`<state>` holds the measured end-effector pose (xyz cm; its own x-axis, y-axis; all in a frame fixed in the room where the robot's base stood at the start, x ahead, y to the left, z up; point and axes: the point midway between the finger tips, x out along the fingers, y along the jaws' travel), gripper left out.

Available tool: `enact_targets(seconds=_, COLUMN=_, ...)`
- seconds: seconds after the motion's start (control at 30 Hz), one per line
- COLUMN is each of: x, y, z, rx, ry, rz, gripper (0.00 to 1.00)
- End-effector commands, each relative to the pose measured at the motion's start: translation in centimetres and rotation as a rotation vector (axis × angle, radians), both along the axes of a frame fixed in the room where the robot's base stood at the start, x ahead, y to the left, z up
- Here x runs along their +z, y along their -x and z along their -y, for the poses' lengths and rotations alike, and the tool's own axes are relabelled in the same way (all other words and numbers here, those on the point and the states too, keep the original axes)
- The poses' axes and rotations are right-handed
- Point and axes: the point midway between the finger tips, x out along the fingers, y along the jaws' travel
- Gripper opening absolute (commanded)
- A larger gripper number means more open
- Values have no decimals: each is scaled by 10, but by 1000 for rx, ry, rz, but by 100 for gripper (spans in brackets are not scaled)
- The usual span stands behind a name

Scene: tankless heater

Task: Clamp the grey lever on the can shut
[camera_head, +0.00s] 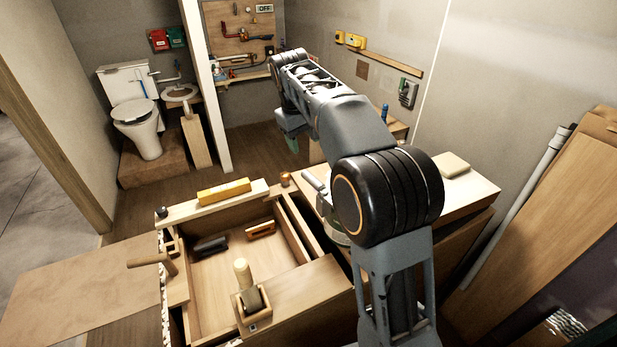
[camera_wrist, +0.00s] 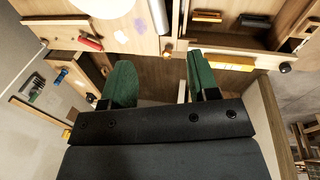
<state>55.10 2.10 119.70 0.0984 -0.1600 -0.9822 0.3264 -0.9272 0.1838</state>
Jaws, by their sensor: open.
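My gripper (camera_wrist: 162,78) is open in the wrist view, its two green fingers wide apart with nothing between them. In the head view my gripper (camera_head: 292,145) hangs at the far end of my arm, small and partly hidden. I cannot clearly make out the can or its grey lever. A pale round thing (camera_head: 335,228) stands on the side cabinet, mostly hidden behind my arm. A grey handle-like piece (camera_head: 313,181) lies just beyond it. In the wrist view a white round shape (camera_wrist: 103,6) is cut off by the top edge. My gripper touches none of these.
The workbench (camera_head: 300,290) has an open well holding a black plane (camera_head: 210,245) and an orange tool (camera_head: 261,230). A yellow level (camera_head: 223,190) lies on its back rail. A red cylinder (camera_wrist: 90,43) lies on the cabinet. Floor near the toilet (camera_head: 135,115) is free.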

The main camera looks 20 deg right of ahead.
Motion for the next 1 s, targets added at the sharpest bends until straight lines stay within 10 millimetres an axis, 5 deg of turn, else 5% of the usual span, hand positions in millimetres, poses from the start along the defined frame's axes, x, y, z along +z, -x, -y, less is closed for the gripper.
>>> enact_targets(seconds=0.33, x=-25, y=-25, z=-2, rx=25, ry=26, rz=-36, gripper=55)
enact_targets(seconds=1.0, x=-132, y=-32, z=18, rx=24, ry=25, rz=-36, gripper=55)
